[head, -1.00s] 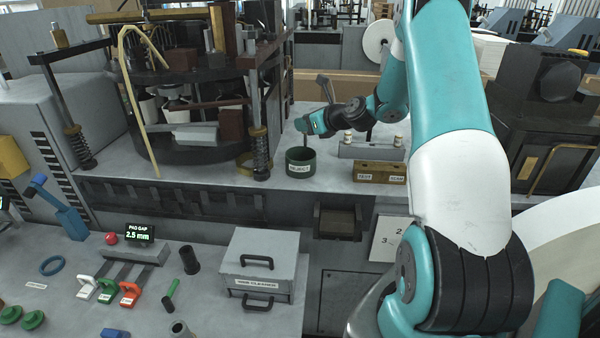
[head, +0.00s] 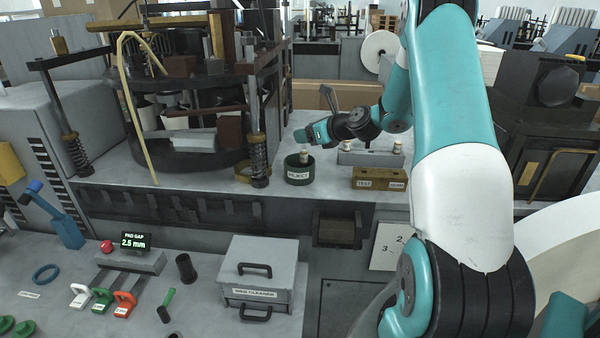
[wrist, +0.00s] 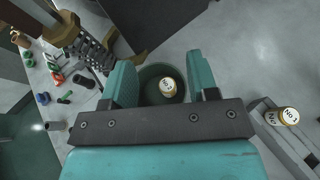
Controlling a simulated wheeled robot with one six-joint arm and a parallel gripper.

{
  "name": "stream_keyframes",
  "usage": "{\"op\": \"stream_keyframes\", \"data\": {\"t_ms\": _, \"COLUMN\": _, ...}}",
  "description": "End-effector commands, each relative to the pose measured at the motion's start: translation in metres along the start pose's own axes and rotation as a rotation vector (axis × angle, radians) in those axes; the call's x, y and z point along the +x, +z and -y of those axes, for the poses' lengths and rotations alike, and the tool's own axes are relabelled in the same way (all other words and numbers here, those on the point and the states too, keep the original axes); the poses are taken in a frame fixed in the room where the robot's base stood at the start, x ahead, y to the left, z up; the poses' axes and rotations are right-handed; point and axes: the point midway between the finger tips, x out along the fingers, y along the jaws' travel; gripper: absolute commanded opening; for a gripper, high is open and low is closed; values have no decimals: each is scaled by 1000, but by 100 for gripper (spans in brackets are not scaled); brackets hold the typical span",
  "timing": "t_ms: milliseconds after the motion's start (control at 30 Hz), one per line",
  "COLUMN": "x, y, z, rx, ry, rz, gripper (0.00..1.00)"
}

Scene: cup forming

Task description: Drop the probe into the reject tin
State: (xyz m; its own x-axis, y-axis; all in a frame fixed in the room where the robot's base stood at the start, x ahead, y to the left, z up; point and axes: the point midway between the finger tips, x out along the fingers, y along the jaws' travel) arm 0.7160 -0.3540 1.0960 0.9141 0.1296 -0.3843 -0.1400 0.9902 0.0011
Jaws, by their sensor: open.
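The dark green reject tin (head: 298,176), with a REJECT label, stands on the machine ledge. My gripper (head: 308,136) is above it, jaws open. A small probe (head: 304,156) with a pale cap shows at the tin's mouth, below the jaws. In the wrist view the probe's round, numbered cap (wrist: 168,87) appears within the tin's ring (wrist: 149,88), between my spread fingers (wrist: 162,80) and clear of both. Its lower end is hidden, and I cannot tell whether it rests on the tin's floor.
A grey rack (head: 368,157) right of the tin holds capped probes, behind a brass-coloured block (head: 379,179) with labels. The round press (head: 195,140) and its spring post (head: 259,145) stand to the left. A grey lidded box (head: 262,270) sits on the lower bench.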

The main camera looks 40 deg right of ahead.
Motion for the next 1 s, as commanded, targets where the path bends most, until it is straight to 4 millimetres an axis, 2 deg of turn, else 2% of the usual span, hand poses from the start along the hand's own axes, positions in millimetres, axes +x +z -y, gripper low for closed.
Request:
{"op": "stream_keyframes", "data": {"t_ms": 400, "x": -104, "y": -2, "z": 1, "rx": 0, "ry": -7, "rz": 2, "gripper": 54}}
{"op": "stream_keyframes", "data": {"t_ms": 600, "x": -141, "y": -1, "z": 1, "rx": 0, "ry": -5, "rz": 2, "gripper": 54}}
{"op": "stream_keyframes", "data": {"t_ms": 800, "x": -157, "y": 0, "z": 0, "rx": -1, "ry": -2, "rz": 2, "gripper": 54}}
{"op": "stream_keyframes", "data": {"t_ms": 1000, "x": -158, "y": 0, "z": 0, "rx": -1, "ry": 0, "rz": 2, "gripper": 54}}
